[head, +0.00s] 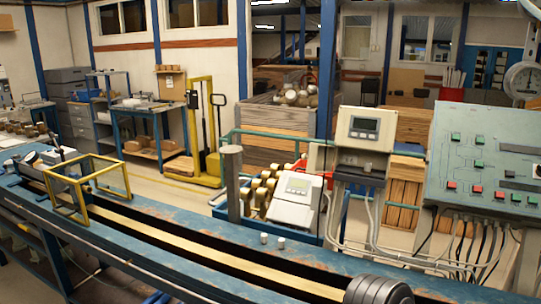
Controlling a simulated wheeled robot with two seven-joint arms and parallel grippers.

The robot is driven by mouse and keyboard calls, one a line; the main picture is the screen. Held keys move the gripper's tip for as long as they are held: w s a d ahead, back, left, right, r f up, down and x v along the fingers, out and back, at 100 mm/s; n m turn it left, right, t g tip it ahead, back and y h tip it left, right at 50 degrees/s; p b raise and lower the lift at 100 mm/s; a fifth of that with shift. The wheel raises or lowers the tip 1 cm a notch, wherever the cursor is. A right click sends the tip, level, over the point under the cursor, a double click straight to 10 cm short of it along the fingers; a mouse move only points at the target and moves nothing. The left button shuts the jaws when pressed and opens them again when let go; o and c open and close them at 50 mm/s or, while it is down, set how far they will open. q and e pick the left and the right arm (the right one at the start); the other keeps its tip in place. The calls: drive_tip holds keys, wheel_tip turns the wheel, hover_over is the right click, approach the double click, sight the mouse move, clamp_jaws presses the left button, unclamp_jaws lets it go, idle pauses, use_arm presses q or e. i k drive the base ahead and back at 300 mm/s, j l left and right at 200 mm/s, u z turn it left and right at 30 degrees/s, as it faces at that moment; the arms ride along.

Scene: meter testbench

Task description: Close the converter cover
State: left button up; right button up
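A light grey converter unit (365,129) with a small display is mounted on a post behind the bench, right of centre. Below its display housing is a darker lower section (360,168) with cables running down from it. A second white unit with a display (296,198) sits lower, tilted back, just behind the bench. I cannot tell from this view which part is the cover or whether it stands open. Neither of my grippers is in view.
A long blue bench (150,221) with a rail channel crosses the foreground. On it are a yellow frame (88,188), two small pale cylinders (272,239) and a dark ribbed cylinder (378,290). A green control panel (485,160) with buttons stands at right.

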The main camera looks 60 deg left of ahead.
sight(316, 158)
drive_tip(key=k+j+u, duration=0.15)
drive_tip(key=j, duration=0.35)
drive_tip(key=k+j+u, duration=0.1)
drive_tip(key=j, duration=0.4)
drive_tip(key=k+j+u, duration=0.15)
drive_tip(key=j, duration=0.4)
drive_tip(key=k+j+u, duration=0.1)
drive_tip(key=j, duration=0.45)
drive_tip(key=k+j+u, duration=0.15)
drive_tip(key=j, duration=0.4)
drive_tip(key=k, duration=0.05)
